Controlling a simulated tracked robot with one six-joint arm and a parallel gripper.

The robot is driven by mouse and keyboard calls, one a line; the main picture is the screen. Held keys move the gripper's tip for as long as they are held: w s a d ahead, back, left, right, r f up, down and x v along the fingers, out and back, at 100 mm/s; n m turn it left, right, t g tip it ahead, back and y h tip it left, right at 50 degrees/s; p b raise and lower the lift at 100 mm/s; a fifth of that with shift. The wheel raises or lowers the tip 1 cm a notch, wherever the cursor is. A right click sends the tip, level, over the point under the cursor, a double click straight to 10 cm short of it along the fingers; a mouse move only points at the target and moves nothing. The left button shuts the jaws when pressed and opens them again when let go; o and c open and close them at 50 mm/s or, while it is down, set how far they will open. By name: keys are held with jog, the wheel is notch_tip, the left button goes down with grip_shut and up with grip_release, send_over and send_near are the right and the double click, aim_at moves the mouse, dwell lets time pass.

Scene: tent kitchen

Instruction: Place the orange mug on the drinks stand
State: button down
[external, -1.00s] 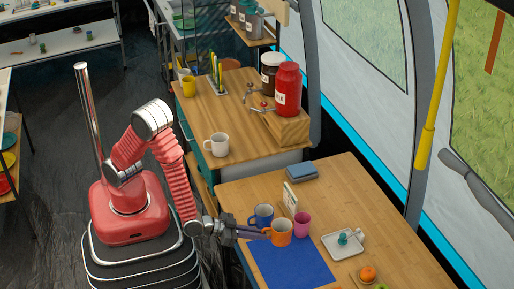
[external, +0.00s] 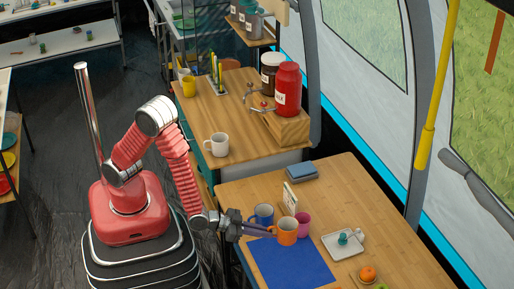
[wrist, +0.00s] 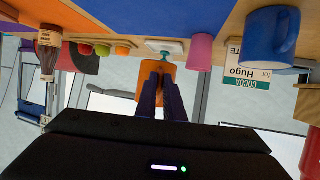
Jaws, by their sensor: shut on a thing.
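The orange mug (external: 287,234) is at the near table's back left, by the blue mat's far edge. My gripper (external: 269,231) reaches it from the left and is shut on it. In the upside-down wrist view the fingers (wrist: 158,88) cover part of the orange mug (wrist: 142,75); a gap under it is hard to judge. A wooden-topped cabinet (external: 237,136), apparently the drinks stand, is beyond the table. It carries a white mug (external: 216,145), a yellow mug (external: 188,83) and a wooden riser (external: 287,130) with a red dispenser (external: 287,90) and a dark one.
A blue mug (external: 263,213) and a pink mug (external: 304,224) stand close around the orange one, with a small sign (external: 289,196) behind. The blue mat (external: 292,266) is bare. A white tray (external: 338,245) is to the right. The cabinet top's middle is clear.

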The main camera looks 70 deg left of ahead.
jog(key=w+a+r+n+y, duration=0.2)
jog(key=w+a+r, duration=0.7)
jog(key=w+a, duration=0.2)
jog(key=w+a+r+n+y, duration=0.2)
jog(key=w+a+r+y, duration=0.3)
jog(key=a, duration=0.7)
jog(key=w+a+r+n, duration=0.25)
jog(key=a+r, duration=0.45)
jog(key=a, duration=0.5)
jog(key=s+a+r+n+y, duration=0.1)
jog(key=s+a, duration=0.1)
jog(key=a, duration=0.8)
jog(key=s+a+r+n+y, duration=0.1)
jog(key=a+r, duration=0.1)
jog(key=a, duration=0.9)
jog(key=shift+s+a+f+m+h, duration=0.7)
jog(key=shift+s+a+f, duration=0.6)
jog(key=shift+a, duration=1.65)
jog(key=shift+s+a+f+m+h, duration=0.75)
jog(key=shift+s+a, duration=0.8)
jog(key=shift+a, duration=1.4)
jog(key=s+a+f+m+h, duration=0.1)
jog(key=s+a+f+h, duration=0.1)
jog(key=s+f, duration=0.4)
jog(key=s+a+f+m+h, duration=0.2)
jog(key=s+f, duration=0.3)
jog(key=s, duration=0.6)
jog(key=shift+a+f+t, duration=0.4)
jog(key=shift+a, duration=0.1)
